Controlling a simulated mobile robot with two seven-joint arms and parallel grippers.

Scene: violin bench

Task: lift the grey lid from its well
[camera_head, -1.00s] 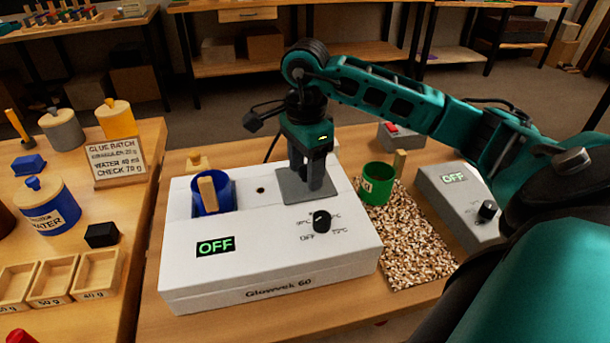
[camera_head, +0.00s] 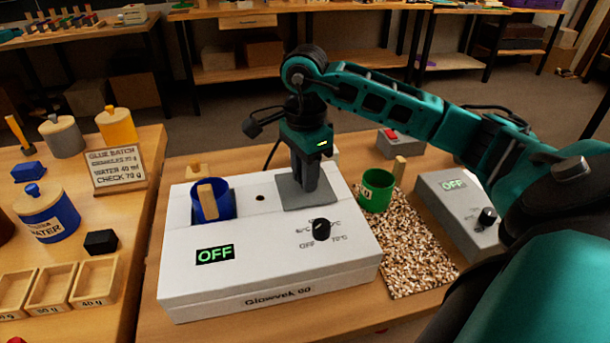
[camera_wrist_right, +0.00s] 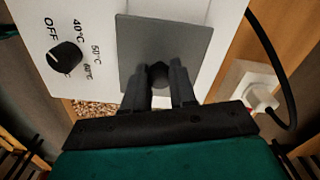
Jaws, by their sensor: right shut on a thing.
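The grey lid (camera_head: 309,202) is a flat square plate on top of the white Glowvek heater box (camera_head: 270,285). In the right wrist view the lid (camera_wrist_right: 200,40) shows a dark round knob (camera_wrist_right: 158,72) near its middle. My right gripper (camera_head: 306,188) points down over the lid, and its fingers (camera_wrist_right: 160,88) are shut on the knob. The lid looks level and at or very near the box top; I cannot tell whether there is a gap under it. The well under it is hidden. My left gripper is not in view.
A blue pot (camera_head: 212,204) with a wooden handle sits in the box's other opening. The box display reads OFF, with a black dial (camera_head: 321,229) at front. A green mug (camera_head: 376,190) stands on a speckled mat (camera_head: 415,250). A grey control box (camera_head: 455,205) is at right.

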